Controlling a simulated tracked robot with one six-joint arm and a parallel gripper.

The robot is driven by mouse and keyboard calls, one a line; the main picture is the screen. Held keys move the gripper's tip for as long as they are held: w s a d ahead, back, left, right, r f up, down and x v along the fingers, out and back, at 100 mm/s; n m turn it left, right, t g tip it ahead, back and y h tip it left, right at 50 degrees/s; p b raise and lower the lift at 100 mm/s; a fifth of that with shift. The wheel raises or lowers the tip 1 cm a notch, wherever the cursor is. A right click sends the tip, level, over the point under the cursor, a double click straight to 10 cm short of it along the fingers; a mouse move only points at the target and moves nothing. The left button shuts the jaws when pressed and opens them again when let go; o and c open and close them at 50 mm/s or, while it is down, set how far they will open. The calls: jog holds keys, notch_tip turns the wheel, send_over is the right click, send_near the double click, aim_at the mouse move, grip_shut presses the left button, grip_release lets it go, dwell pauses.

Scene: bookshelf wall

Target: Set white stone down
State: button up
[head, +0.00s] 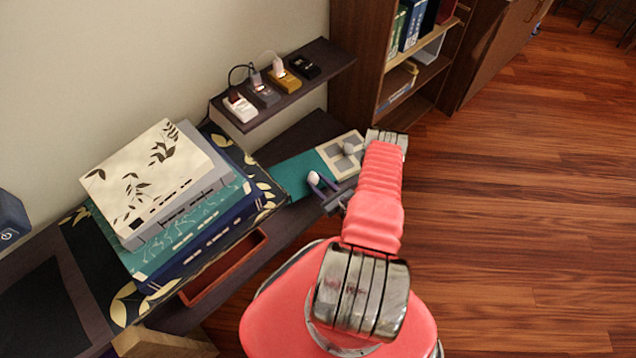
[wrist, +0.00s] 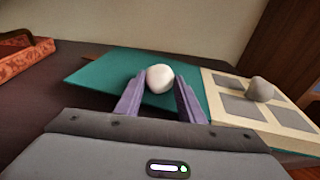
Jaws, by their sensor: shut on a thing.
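The white stone (wrist: 160,78) is held between the two purple fingertips of my gripper (wrist: 160,88) in the wrist view. The head view also shows the white stone (head: 313,178) at the tips of my gripper (head: 321,183). It is over the teal mat (wrist: 105,78); I cannot tell its exact height above it. The mat also shows in the head view (head: 291,172). A cream board with grey squares (wrist: 229,83) lies at the mat's right. A grey stone (wrist: 261,89) rests on this board.
A stack of books and boxes (head: 150,180) stands on the dark desk at the left. A small shelf (head: 335,58) with several small devices is above. A red tray (wrist: 22,62) is at the left in the wrist view. A bookcase (head: 358,65) stands behind.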

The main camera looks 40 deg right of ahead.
jog(key=o, duration=1.1)
jog(key=shift+o, duration=0.2)
jog(key=s+r, duration=0.1)
jog(key=s, duration=1.1)
jog(key=shift+a+r, duration=0.4)
jog(key=shift+a, duration=0.05)
